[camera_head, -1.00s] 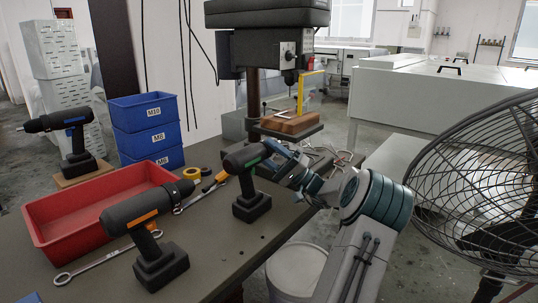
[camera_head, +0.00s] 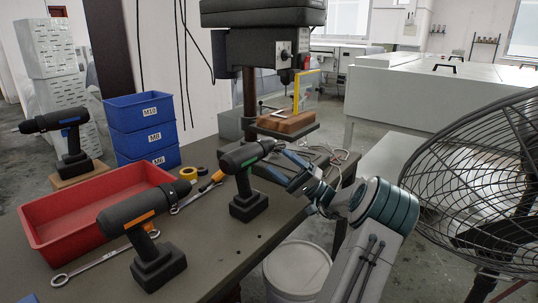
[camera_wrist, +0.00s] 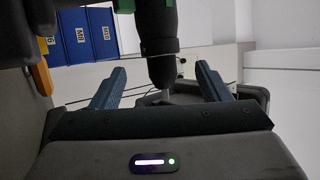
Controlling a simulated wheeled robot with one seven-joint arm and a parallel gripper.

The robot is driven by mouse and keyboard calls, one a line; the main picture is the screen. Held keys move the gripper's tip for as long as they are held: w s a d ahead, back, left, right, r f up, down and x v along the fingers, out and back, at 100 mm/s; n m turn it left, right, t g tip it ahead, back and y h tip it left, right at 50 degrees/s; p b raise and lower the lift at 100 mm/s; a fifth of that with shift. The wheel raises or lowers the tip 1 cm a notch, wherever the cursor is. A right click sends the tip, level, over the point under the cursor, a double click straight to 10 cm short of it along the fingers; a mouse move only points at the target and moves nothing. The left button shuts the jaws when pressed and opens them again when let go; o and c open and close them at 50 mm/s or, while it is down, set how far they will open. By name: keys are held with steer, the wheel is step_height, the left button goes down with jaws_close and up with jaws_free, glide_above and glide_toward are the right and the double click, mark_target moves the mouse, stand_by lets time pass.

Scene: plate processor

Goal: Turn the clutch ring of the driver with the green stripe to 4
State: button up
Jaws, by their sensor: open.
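The driver with the green stripe (camera_head: 244,160) stands upright on its battery near the table's right edge, its nose pointing right. A small green mark shows on its side. In the wrist view its dark chuck (camera_wrist: 158,42) hangs from the top middle, with green parts of its body at the upper edge. My gripper (camera_head: 281,165) is open just right of and slightly below the driver's nose. In the wrist view the fingers of my gripper (camera_wrist: 160,82) stand apart on either side of the chuck's end, touching nothing I can see. The ring's numbers are not readable.
An orange-striped driver (camera_head: 145,225) stands at the front, a blue-striped driver (camera_head: 65,135) at the back left. A drill press (camera_head: 262,60) stands behind; a fan (camera_head: 480,190) is at right.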

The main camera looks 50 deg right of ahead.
steer(key=v, duration=0.7)
steer(key=shift+s+d+f, duration=0.15)
steer(key=shift+s, duration=0.05)
